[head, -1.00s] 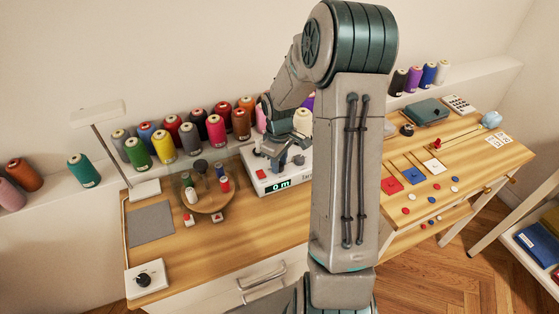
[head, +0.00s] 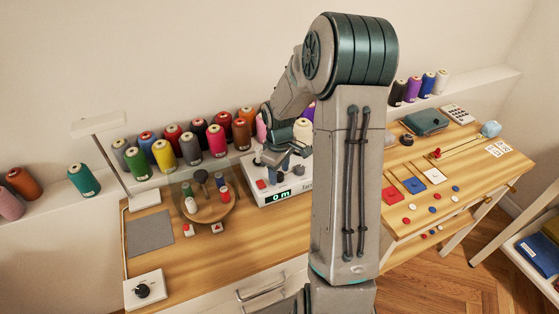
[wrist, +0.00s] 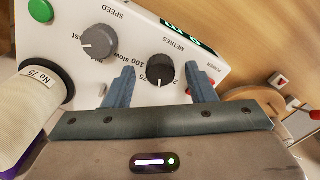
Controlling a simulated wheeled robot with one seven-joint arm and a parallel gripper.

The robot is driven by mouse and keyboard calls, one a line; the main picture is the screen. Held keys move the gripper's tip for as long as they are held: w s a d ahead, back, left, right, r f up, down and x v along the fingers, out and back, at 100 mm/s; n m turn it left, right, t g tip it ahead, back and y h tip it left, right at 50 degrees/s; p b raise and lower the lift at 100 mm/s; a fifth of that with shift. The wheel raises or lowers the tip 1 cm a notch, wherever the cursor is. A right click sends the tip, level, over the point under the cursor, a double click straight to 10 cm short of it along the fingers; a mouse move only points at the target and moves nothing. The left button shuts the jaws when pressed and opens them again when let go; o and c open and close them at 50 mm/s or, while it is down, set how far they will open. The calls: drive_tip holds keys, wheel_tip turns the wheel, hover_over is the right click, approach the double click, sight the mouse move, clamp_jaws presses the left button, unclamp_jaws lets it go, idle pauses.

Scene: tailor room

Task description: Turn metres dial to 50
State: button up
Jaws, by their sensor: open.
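The metres dial (wrist: 160,68) is a round black knob with a pale pointer on the white machine panel, beside the printed word METRES. My gripper (wrist: 161,72) is open in the wrist view, with its two blue-grey fingers on either side of the dial. I cannot tell whether either finger touches it. In the head view, my gripper (head: 276,160) is over the white machine (head: 292,190), partly hidden by my arm. The machine's green display (head: 281,195) reads 0 m; its edge also shows in the wrist view (wrist: 182,30).
A grey speed dial (wrist: 99,42) and a green button (wrist: 40,10) are left of the metres dial. A cream spool (wrist: 32,95) stands close to my left finger. A round wooden spool stand (head: 206,210) is left of the machine. Several thread spools line the wall behind.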

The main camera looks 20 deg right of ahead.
sight(279, 175)
wheel_tip(279, 175, up, 14)
drive_tip(key=shift+f+b, duration=0.2)
drive_tip(key=shift+b, duration=0.1)
idle(0.4)
drive_tip(key=s+a+r+m+t, duration=0.1)
drive_tip(key=s+a, duration=0.4)
drive_tip(key=s, duration=0.5)
drive_tip(key=s+a+r+m+t, duration=0.2)
drive_tip(key=s+a+m, duration=0.3)
drive_tip(key=s, duration=0.6)
drive_tip(key=shift+a+r+m, duration=0.2)
drive_tip(key=shift+r+m, duration=0.2)
drive_tip(key=shift+r, duration=0.15)
drive_tip(key=c, duration=0.3)
drive_tip(key=shift+d, duration=0.1)
